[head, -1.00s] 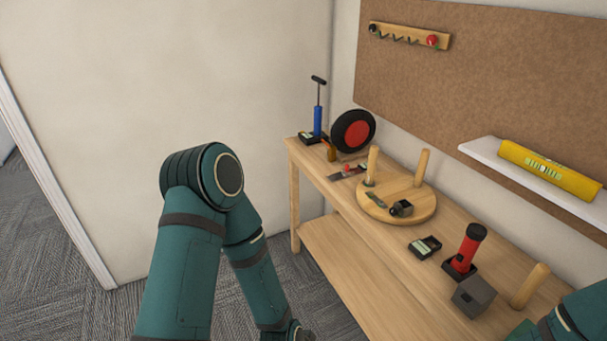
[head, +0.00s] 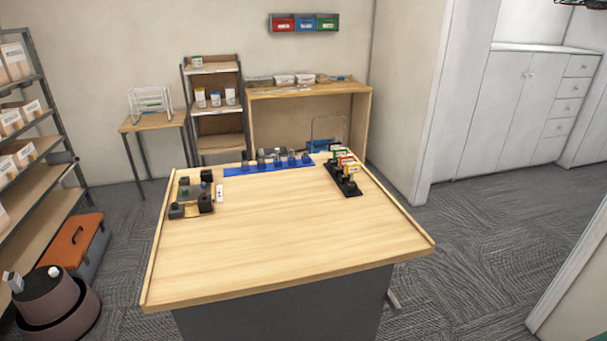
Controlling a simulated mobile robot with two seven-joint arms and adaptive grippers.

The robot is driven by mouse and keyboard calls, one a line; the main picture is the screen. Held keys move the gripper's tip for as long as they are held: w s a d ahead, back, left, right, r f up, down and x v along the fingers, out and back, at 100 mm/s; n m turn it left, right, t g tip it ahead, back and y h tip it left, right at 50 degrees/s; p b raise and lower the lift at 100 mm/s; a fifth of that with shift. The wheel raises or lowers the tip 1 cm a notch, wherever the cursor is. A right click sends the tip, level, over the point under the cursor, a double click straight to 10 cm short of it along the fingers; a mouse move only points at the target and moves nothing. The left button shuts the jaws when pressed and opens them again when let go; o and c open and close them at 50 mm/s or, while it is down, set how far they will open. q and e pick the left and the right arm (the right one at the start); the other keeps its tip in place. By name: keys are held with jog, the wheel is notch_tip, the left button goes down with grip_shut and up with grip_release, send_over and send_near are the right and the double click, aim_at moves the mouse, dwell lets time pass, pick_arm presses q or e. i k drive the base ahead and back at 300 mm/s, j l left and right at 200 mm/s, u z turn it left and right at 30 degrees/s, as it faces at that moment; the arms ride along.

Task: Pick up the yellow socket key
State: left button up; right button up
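A black rack (head: 347,190) stands near the right back of the wooden table. Several small upright pieces with coloured tops stand in it, among them green, red and yellow ones. A piece with a yellow top (head: 352,169) shows near the middle of the rack. It may be the yellow socket key, but it is too small to tell. Neither gripper is in view, and what they hold cannot be seen.
The wooden table (head: 290,235) is bare in its middle and front. A blue strip (head: 240,171) with several dark pieces lies along its back, and dark blocks (head: 204,199) stand at its left. Shelves (head: 30,190) and an orange-lidded toolbox (head: 75,245) are at the left.

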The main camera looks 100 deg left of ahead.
aim_at(351, 168)
jog(key=u, duration=3.05)
jog(key=i+l+z, duration=0.25)
jog(key=z, duration=0.15)
jog(key=i+l+z, duration=0.2)
jog(key=z, duration=0.25)
jog(key=i+z, duration=0.4)
jog(key=i+l+z, duration=0.2)
jog(key=i+z, duration=0.15)
jog(key=i, duration=0.25)
jog(key=i+z, duration=0.35)
jog(key=i, duration=0.3)
jog(key=i+u, duration=0.25)
jog(key=u, duration=0.2)
jog(key=i+u, duration=0.4)
jog(key=i+l+u, duration=0.1)
jog(key=u, duration=0.35)
jog(key=i+u, duration=0.2)
jog(key=u, duration=0.3)
jog(key=i+u, duration=0.15)
jog(key=u, duration=0.35)
jog(key=i+l+u, duration=0.1)
jog(key=u, duration=0.4)
jog(key=i+l, duration=0.05)
